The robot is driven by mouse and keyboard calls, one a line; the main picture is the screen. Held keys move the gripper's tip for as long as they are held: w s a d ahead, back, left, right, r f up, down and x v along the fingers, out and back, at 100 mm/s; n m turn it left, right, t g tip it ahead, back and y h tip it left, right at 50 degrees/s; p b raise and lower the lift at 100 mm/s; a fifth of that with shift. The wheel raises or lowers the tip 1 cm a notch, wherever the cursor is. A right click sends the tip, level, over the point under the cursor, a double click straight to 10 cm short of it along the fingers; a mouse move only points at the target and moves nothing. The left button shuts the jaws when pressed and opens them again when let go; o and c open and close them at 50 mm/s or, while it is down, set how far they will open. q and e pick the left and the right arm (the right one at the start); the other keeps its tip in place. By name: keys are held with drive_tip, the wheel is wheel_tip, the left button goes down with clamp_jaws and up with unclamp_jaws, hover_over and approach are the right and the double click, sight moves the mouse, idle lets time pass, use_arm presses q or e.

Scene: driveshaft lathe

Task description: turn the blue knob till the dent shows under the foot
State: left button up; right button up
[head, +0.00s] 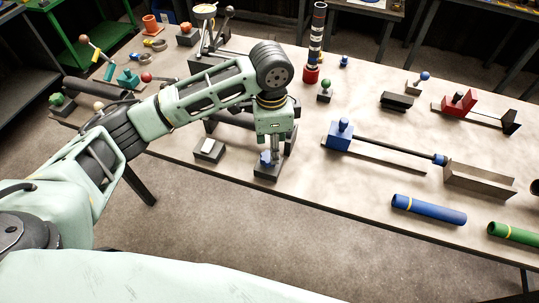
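A small blue knob (265,158) sits on a dark square block (267,173) near the table's front edge. My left gripper (274,158) points straight down over this block, its fingertips at the knob. The fingers partly cover the knob. I cannot tell whether they grip it or only stand around or beside it. No dent or foot can be made out here. Other blue knobs show: one on top of a blue block (341,137) with a dark rod, and a small one (344,61) farther back. My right gripper is not in view.
A dark block with a white top (209,149) stands left of the knob's block. A dark bar (232,121) lies behind my gripper. A blue tube (429,209) and a green tube (514,234) lie at the front right. The tabletop (330,200) just right of the knob is clear.

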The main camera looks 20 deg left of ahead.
sight(269, 159)
use_arm(q)
drive_tip(key=shift+w+a+r, duration=0.4)
drive_tip(key=shift+a, duration=0.3)
wheel_tip(269, 159, down, 8)
drive_tip(key=shift+r+p, duration=0.2)
drive_tip(key=shift+p, duration=0.65)
drive_tip(key=shift+c, duration=0.6)
drive_tip(key=c, duration=0.9)
drive_tip(key=shift+s+d+r+m+p, duration=0.15)
drive_tip(key=shift+m+p, duration=0.45)
drive_tip(key=shift+p, duration=0.4)
drive_tip(key=shift+m, duration=0.5)
drive_tip(key=shift+f, duration=0.25)
